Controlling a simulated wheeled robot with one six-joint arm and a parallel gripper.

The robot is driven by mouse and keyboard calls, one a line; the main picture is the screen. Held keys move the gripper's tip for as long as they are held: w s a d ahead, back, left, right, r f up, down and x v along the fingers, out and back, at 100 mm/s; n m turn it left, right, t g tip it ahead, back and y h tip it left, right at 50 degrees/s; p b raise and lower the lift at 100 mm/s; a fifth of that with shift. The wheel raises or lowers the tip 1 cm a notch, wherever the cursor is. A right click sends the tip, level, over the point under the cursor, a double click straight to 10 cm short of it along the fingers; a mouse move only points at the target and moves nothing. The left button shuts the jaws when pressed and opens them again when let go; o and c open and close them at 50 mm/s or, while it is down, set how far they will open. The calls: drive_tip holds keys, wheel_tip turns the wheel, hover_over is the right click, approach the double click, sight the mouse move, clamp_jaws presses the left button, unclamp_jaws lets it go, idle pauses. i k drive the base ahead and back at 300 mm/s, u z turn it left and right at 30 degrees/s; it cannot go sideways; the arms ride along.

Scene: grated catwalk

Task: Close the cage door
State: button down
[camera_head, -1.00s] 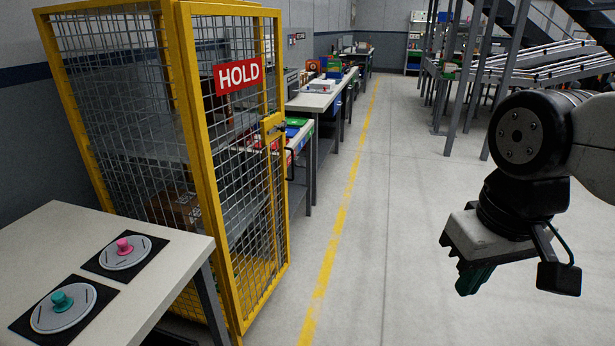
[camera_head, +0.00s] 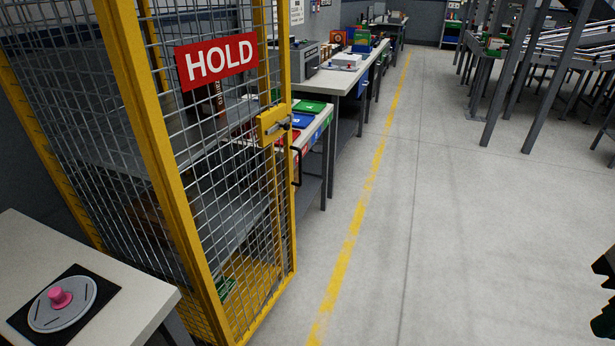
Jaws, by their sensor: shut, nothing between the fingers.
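The cage door (camera_head: 182,200) is a yellow-framed wire mesh panel with a red HOLD sign (camera_head: 216,62), at left in the head view. A yellow latch plate (camera_head: 272,126) with a dark lever sits on its right side, and a black handle (camera_head: 297,166) shows beside it. From this angle I cannot tell how far the door stands from its frame. My gripper (camera_head: 604,292) shows only as dark finger parts cut off at the right edge. It is shut and empty, well apart from the door across open floor.
A pale table (camera_head: 140,300) with a pink-knobbed round disc (camera_head: 62,304) stands at lower left, close to the cage. Benches (camera_head: 335,85) with bins line the aisle behind the cage. The grey floor (camera_head: 460,230) right of the yellow line (camera_head: 350,235) is clear.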

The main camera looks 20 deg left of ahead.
sight(200, 63)
drive_tip(key=u, duration=0.4)
drive_tip(key=i, duration=0.9)
drive_tip(key=u, duration=0.6)
